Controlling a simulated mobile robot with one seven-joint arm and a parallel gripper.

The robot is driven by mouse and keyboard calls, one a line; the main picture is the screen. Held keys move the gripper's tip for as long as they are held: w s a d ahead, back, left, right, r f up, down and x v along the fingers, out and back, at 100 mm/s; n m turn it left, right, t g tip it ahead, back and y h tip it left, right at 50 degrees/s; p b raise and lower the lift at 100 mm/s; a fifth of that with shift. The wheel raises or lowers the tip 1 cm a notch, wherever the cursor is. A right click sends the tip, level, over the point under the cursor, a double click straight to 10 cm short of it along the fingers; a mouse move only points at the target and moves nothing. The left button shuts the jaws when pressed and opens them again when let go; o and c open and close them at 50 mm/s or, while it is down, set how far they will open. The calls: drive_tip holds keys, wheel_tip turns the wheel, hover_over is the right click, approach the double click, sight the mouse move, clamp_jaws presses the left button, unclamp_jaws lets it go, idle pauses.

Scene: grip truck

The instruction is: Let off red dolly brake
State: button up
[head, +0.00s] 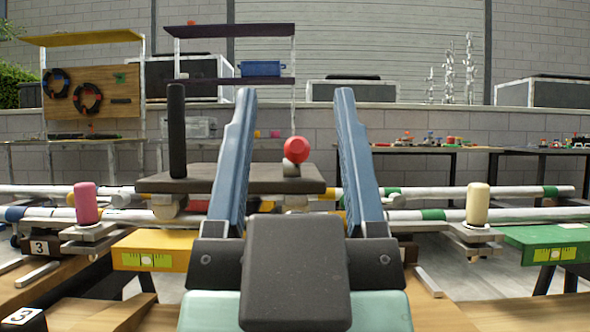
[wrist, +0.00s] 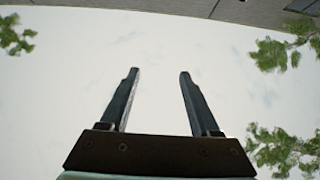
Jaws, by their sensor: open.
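A round red knob (head: 296,149) stands on a short grey mount at the right end of a dark dolly platform (head: 230,178). The platform sits on white rails (head: 440,215), with a black upright post (head: 177,130) at its left. My gripper (head: 295,92) is open and empty, its two blue fingers pointing up. In the head view the red knob shows between the fingers, beyond them. My right finger and gripper body hide part of the platform's surroundings. In the wrist view my gripper (wrist: 158,74) has only pale sky between its fingers.
A pink knob (head: 86,203) stands on a rail clamp at left, a beige knob (head: 477,203) on one at right. A yellow block (head: 150,250) and a green block (head: 550,243) lie below the rails. Shelves and tables stand behind.

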sight(297, 156)
drive_tip(key=w+f+m+g+p, duration=0.1)
drive_tip(key=w+g+p, duration=0.2)
drive_tip(key=p, duration=1.2)
drive_tip(key=w+f+m+g+p, duration=0.1)
drive_tip(key=w+g+p, duration=0.2)
drive_tip(key=w+p, duration=0.4)
drive_tip(key=w+f+g+h+p, duration=0.1)
drive_tip(key=w+g+p, duration=0.2)
drive_tip(key=p, duration=2.1)
drive_tip(key=shift+w+d+m, duration=0.1)
drive_tip(key=shift+w+m, duration=0.3)
drive_tip(key=shift+w, duration=1)
clamp_jaws()
